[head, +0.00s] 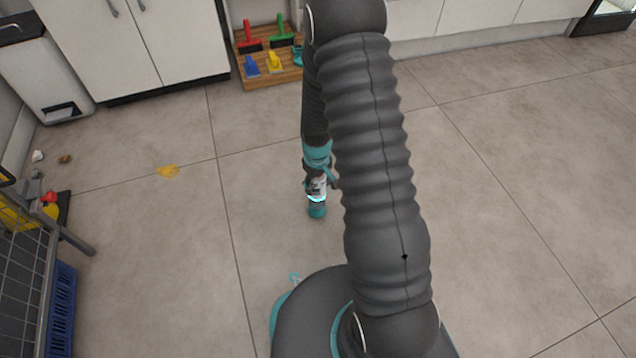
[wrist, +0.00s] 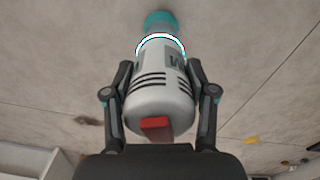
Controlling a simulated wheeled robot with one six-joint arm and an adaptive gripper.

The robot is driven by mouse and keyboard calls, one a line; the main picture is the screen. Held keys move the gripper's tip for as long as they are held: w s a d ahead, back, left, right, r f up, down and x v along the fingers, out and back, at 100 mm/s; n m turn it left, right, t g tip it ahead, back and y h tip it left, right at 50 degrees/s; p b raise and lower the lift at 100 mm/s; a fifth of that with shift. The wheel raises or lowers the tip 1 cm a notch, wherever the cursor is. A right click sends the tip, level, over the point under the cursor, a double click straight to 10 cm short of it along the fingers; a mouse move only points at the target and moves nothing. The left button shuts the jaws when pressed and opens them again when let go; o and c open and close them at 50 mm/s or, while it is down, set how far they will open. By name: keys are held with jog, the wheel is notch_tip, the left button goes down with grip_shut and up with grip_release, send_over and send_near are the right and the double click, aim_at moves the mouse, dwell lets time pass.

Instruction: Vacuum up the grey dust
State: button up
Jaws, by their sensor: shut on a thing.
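My gripper (head: 318,178) hangs low over the floor in the head view and is shut on a handheld vacuum (head: 317,210). In the wrist view, the fingers of my gripper (wrist: 160,103) clasp both sides of the vacuum's pale grey body (wrist: 160,85). It has dark slots, a red button, a lit ring and a teal nozzle end. A dark greyish smudge (wrist: 88,121) on the floor, which looks like the grey dust, shows left of the vacuum in the wrist view. I cannot see it in the head view, where my arm covers part of the floor.
A yellow patch (head: 168,171) lies on the floor at left. Small crumbs (head: 64,158) lie near the bin (head: 50,80). A wooden rack (head: 268,68) with coloured brushes stands by the cabinets. A wire cart (head: 25,275) is at the left edge. Floor at right is clear.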

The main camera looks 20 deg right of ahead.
jog(key=shift+w, duration=0.1)
jog(key=shift+w, duration=1.9)
jog(key=shift+w, duration=1.7)
jog(key=shift+d, duration=0.1)
jog(key=shift+d, duration=1.75)
